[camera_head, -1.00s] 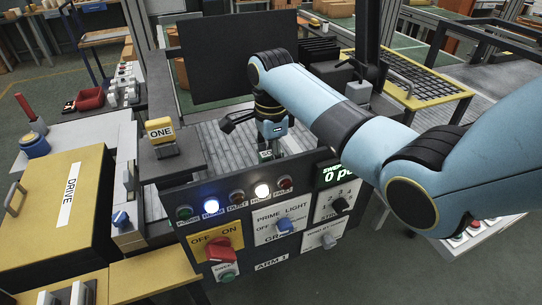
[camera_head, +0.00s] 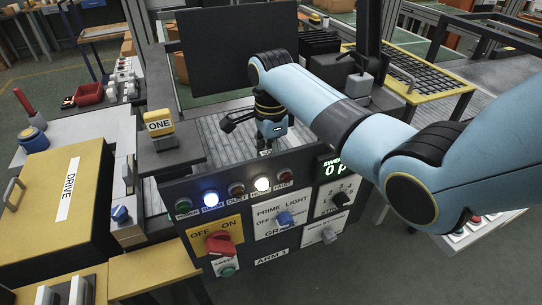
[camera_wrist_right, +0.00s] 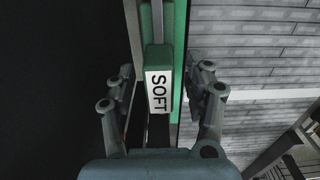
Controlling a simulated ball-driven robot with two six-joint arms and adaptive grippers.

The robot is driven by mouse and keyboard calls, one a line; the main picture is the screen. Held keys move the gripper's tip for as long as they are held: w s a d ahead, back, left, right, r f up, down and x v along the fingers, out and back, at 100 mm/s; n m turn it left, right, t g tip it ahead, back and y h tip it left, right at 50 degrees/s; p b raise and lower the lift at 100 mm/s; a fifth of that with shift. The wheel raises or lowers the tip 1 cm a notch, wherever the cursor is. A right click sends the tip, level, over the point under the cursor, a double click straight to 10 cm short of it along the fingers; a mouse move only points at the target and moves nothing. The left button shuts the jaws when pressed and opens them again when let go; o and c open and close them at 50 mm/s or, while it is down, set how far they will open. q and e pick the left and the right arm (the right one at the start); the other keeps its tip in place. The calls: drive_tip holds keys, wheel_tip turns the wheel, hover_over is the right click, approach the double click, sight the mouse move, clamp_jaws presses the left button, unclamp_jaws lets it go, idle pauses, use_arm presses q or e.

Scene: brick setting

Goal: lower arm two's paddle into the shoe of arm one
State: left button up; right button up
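My right gripper (camera_head: 257,128) is at the end of the blue arm, above the back edge of the ARM 1 panel (camera_head: 272,236). In the right wrist view the gripper (camera_wrist_right: 162,90) is open, one finger on each side of a green bar with a white SOFT label (camera_wrist_right: 160,92). No contact with the bar shows. In the head view the label is small and mostly covered by the gripper. A yellow ONE block (camera_head: 158,126) stands on a dark post to the left. I cannot make out a paddle or a shoe. My left gripper is not in view.
The panel carries a red OFF/ON knob (camera_head: 220,243), a blue knob (camera_head: 285,218) and several lamps. A dark screen (camera_head: 225,55) stands behind the gripper. A yellow DRIVE box (camera_head: 55,205) is at left. A ribbed grey bed (camera_head: 222,140) lies behind the panel.

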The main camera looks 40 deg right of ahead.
wheel_tip(320, 180, up, 12)
idle(0.6)
idle(0.4)
